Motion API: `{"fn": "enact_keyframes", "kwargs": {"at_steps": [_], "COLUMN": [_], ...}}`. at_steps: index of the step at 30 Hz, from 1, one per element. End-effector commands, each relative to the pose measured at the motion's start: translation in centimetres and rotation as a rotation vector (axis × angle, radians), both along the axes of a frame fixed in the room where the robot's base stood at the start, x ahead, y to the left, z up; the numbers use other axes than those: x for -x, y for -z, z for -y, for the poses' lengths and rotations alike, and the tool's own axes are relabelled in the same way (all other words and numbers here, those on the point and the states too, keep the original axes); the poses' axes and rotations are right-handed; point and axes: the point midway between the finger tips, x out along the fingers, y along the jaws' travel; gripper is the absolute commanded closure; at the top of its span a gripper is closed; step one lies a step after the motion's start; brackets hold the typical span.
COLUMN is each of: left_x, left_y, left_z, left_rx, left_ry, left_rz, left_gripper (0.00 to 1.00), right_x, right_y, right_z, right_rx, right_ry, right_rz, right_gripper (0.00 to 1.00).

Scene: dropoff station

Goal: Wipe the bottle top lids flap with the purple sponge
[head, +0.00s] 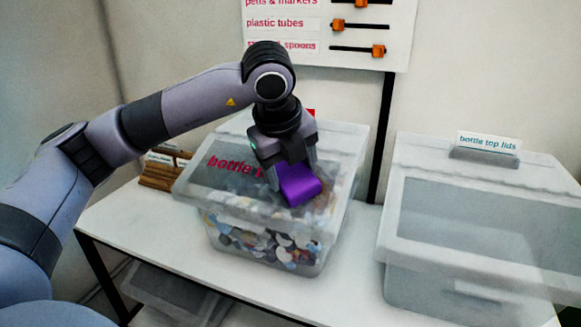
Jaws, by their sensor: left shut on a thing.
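My left gripper (291,176) is shut on the purple sponge (299,187). It holds the sponge over the top of the bottle top lids box (225,218), a clear container filled with mixed coloured lids. The sponge is over the right part of the box's flap (222,172), which carries red lettering partly hidden by the gripper. The sponge appears to be at the flap, but I cannot tell whether it touches. My right gripper is not in view.
A second clear bin (400,262) labelled "bottle top lids" (488,143) stands at the right. A sign board with sliders (300,38) hangs behind on a dark post (381,135). The white table (135,235) has free room at the front left.

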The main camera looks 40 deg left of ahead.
Motion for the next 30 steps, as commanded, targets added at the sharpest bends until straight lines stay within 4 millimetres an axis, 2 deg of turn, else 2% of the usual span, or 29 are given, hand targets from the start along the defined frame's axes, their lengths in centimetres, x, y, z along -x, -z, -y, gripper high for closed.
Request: {"fn": "enact_keyframes", "kwargs": {"at_steps": [30], "left_x": [-0.8], "left_y": [2.0], "left_z": [-0.2], "left_rx": [0.0], "left_ry": [-0.001], "left_rz": [0.0], "left_gripper": [0.56], "right_x": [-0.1], "right_y": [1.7], "right_z": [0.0], "right_rx": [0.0], "right_ry": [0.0], "right_rz": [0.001], "right_gripper": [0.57]}}
